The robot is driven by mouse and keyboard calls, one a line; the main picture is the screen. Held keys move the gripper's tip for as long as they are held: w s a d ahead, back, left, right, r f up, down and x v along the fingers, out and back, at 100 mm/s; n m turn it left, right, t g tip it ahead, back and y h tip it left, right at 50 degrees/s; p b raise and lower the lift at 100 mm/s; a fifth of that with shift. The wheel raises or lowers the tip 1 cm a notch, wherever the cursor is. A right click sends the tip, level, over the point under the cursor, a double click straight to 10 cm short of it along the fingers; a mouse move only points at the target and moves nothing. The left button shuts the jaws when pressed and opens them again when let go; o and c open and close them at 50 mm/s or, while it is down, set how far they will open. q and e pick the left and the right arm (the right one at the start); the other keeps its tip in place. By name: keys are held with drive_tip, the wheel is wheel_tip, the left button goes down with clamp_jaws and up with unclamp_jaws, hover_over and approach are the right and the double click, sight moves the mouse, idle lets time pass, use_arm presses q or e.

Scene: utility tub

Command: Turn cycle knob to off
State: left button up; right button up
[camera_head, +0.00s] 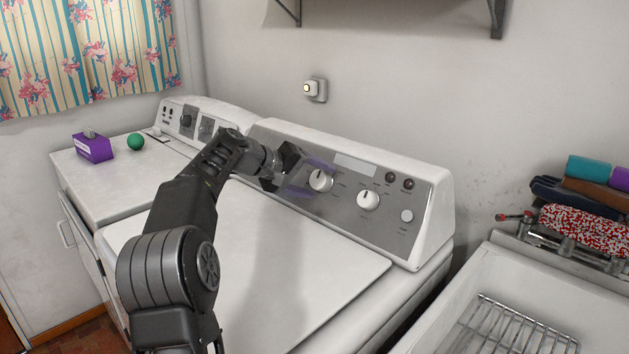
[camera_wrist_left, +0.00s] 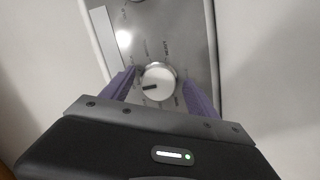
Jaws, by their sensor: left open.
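A white round cycle knob (camera_head: 320,181) sits on the grey control panel (camera_head: 345,205) of the white machine, left of a second white knob (camera_head: 368,201). My left gripper (camera_head: 305,178) reaches in from the left with its purple fingers open at the left knob. In the left wrist view, a white knob (camera_wrist_left: 158,82) with a dark pointer mark lies between the two open purple fingers of the left gripper (camera_wrist_left: 160,88). Whether the fingers touch the knob cannot be told. The printed panel labels are too small to read. My right gripper is not in view.
Two dark round lights (camera_head: 391,178) and a white button (camera_head: 406,216) are on the panel's right. A second white machine (camera_head: 110,190) holds a purple box (camera_head: 94,148) and a green ball (camera_head: 135,141). A utility tub (camera_head: 440,325) with a wire rack stands at right.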

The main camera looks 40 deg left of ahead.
use_arm(q)
drive_tip(key=v, duration=0.7)
drive_tip(key=shift+s+r, duration=0.2)
drive_tip(key=shift+s, duration=0.15)
drive_tip(key=shift+a, duration=0.1)
